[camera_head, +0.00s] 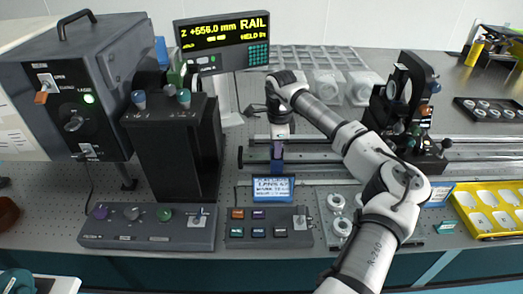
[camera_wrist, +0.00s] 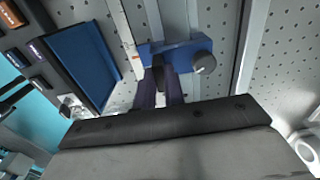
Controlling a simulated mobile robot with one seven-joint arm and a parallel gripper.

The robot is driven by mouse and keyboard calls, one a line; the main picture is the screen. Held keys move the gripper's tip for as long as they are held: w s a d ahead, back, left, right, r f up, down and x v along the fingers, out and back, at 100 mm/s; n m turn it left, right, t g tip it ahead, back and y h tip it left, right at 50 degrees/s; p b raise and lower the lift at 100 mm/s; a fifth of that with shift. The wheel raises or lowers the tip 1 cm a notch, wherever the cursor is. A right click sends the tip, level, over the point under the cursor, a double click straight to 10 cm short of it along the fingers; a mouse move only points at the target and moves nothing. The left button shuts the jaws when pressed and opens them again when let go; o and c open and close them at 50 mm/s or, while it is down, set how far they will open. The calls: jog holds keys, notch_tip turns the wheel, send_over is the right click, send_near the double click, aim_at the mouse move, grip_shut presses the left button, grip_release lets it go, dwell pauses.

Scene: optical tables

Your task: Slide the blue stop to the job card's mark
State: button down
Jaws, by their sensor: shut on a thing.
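The blue stop (camera_head: 277,152) sits on the rail (camera_head: 325,158) near its left end. In the wrist view the blue stop (camera_wrist: 185,55) spans the rail, with a grey round knob on its side. My gripper (camera_head: 279,133) reaches down from above, and its dark fingers (camera_wrist: 160,85) are shut on the stop. The job card (camera_head: 271,188) is a small lit blue-and-white panel in front of the stop; its text is too small to read surely. The readout (camera_head: 222,40) shows about Z +556.0 mm, RAIL and HELD. The mark itself is not clear.
A control box (camera_head: 268,228) with several buttons stands in front of the card. A black pillar unit (camera_head: 175,140) stands at left. Optic mounts (camera_head: 405,105) stand by the rail at right. A yellow tray (camera_head: 490,208) lies far right.

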jog(key=d, duration=0.8)
jog(key=shift+b, duration=0.3)
jog(key=c, duration=1.5)
grip_release()
jog(key=shift+r+b, duration=1.2)
jog(key=shift+r, duration=5.75)
